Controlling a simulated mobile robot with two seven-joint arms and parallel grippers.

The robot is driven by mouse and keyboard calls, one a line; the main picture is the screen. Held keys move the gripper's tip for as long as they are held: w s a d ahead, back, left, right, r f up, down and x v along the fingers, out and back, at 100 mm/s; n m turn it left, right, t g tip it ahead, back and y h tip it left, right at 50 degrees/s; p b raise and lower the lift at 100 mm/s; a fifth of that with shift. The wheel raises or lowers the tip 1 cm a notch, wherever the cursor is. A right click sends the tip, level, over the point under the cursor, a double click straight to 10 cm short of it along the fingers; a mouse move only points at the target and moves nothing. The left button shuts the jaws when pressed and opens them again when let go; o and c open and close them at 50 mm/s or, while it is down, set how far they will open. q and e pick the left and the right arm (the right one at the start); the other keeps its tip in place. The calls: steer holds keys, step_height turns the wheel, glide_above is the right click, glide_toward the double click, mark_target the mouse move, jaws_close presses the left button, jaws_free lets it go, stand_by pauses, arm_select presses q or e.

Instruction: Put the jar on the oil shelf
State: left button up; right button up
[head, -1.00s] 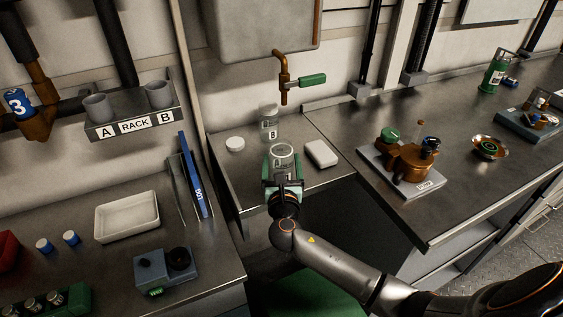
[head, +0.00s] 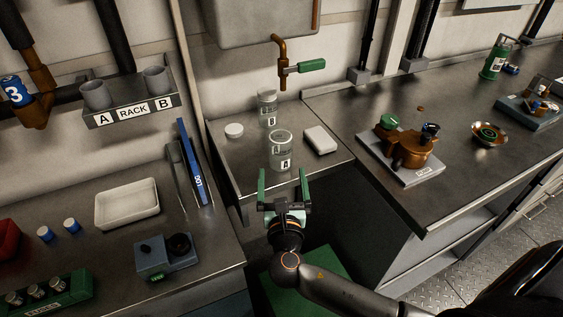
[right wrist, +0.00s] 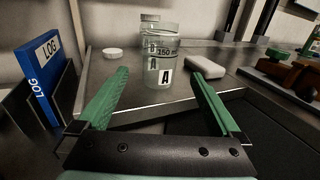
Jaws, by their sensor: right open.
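A clear open jar marked A (head: 280,151) stands upright on the metal shelf (head: 234,173) below the tap, and it shows in the right wrist view (right wrist: 160,62). A second clear jar (head: 267,108) with a lid stands behind it, largely hidden by jar A in the right wrist view. My right gripper (head: 283,180) is in front of jar A, open and empty, its green fingers apart and pointing at the jar without touching it. It also shows in the right wrist view (right wrist: 158,80). My left gripper is not in view.
A white round lid (head: 234,130) and a white block (head: 320,140) lie beside the jars. A tap with a green handle (head: 312,66) hangs above. A blue LOG binder (head: 192,165) stands to the left. Several items stand on the right counter.

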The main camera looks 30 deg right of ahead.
steer(key=s+a+f+m+g+y, duration=0.2)
steer(key=s+f+m+g+y, duration=0.1)
steer(key=s+f+m, duration=0.4)
steer(key=s+a+f+m+g+y, duration=0.2)
steer(key=f+m+y, duration=0.15)
steer(key=f, duration=0.65)
steer(key=s+a+f+m+g+y, duration=0.1)
steer(key=s+f+m+y, duration=0.1)
steer(key=s+m, duration=0.3)
steer(key=s+a+f+m+y, duration=0.1)
steer(key=s+m, duration=0.4)
steer(key=m, duration=0.8)
steer(key=shift+s+a+f+g+y+p, duration=0.3)
steer(key=shift+a+f+g+y+p, duration=0.15)
steer(key=shift+f, duration=0.6)
